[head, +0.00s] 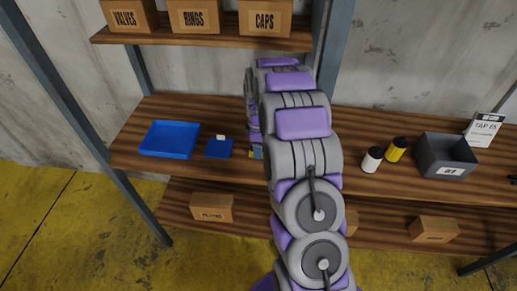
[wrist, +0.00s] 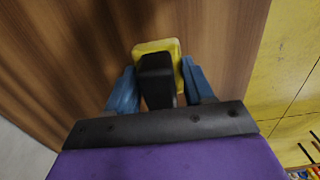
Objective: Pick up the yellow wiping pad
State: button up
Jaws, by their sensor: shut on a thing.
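The yellow wiping pad (wrist: 155,46) with a black block-shaped handle (wrist: 156,75) shows in the wrist view, over the brown wooden shelf. My gripper (wrist: 158,84) has its blue fingers on either side of the pad and is shut on it. Whether the pad touches the wood or is lifted, I cannot tell. In the head view, my arm hides most of the gripper and pad; only a small blue and yellow bit shows at the arm's left edge.
A blue tray (head: 169,139) and a small blue item with a white top (head: 219,147) lie left of my arm. A white bottle (head: 372,159), a yellow bottle (head: 397,149) and a grey bin (head: 446,155) stand right. Labelled boxes (head: 195,16) sit on the upper shelf.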

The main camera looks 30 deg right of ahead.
jog(key=shift+d, duration=0.15)
jog(key=shift+r, duration=0.3)
notch_tip(320, 180, up, 10)
jog(key=shift+f+p, duration=0.25)
jog(key=shift+p, duration=0.9)
jog(key=o, duration=0.5)
jog(key=c, duration=0.4)
jog(key=shift+f, duration=0.1)
